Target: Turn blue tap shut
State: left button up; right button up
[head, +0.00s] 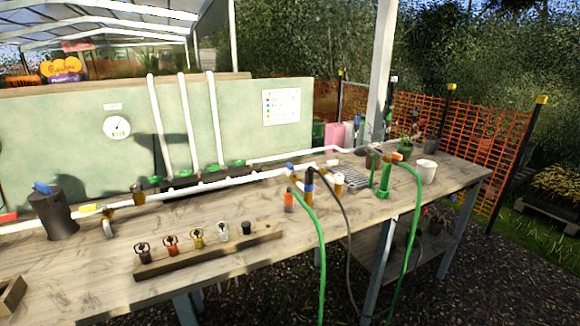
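Several blue parts show in the head view, and I cannot tell for certain which is the blue tap. A small blue fitting (290,166) sits on the white pipe (220,184) near the middle of the bench. Just right of it, an upright brown fitting with a blue top (309,186) has a dark hose running down from it. At the far left, a blue piece (42,187) sits on top of a black cylinder (54,215). The angle of any tap handle is too small to read. Neither of my grippers is in view.
The wooden bench (90,270) carries a rack (210,252) of several coloured nozzles in front of the pipe. An orange fitting (289,200) and a green upright fitting (384,178) have green hoses hanging over the front edge. A white cup (426,172) stands at right.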

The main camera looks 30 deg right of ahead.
aim_at(291, 168)
jog(key=i+l+z, duration=0.1)
jog(key=l, duration=0.3)
jog(key=i+l, duration=0.1)
jog(key=l, duration=0.25)
jog(key=i+l+z, duration=0.15)
jog(key=l, duration=0.6)
jog(key=i+l+z, duration=0.15)
jog(key=l, duration=0.2)
